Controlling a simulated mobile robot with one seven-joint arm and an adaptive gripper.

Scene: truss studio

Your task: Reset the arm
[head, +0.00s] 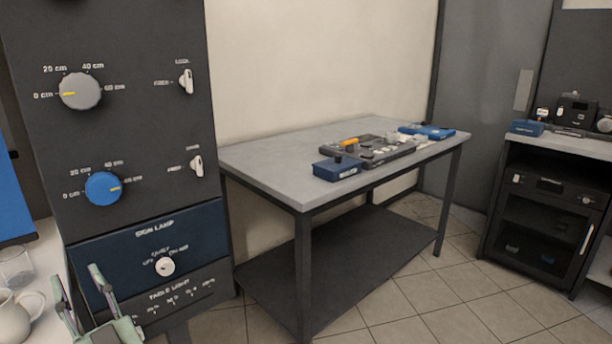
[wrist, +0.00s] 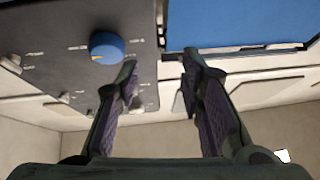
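My gripper (head: 75,278) is at the lower left of the head view, in front of the dark control panel (head: 45,140) and beside a white surface. In the wrist view my gripper (wrist: 162,62) has its two fingers well apart, with nothing between them. The blue knob (wrist: 106,46) shows just left of the left fingertip there; I cannot tell the distance, but no grip on it shows. In the head view the blue knob (head: 103,188) sits below a grey knob (head: 80,91). Most of my arm is out of view.
A white mug (head: 18,312) and a clear glass (head: 15,266) stand left of my gripper. A grey table (head: 270,165) with several devices stands in the middle. A dark cabinet (head: 540,205) is at the right. Tiled floor (head: 430,296) lies open between them.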

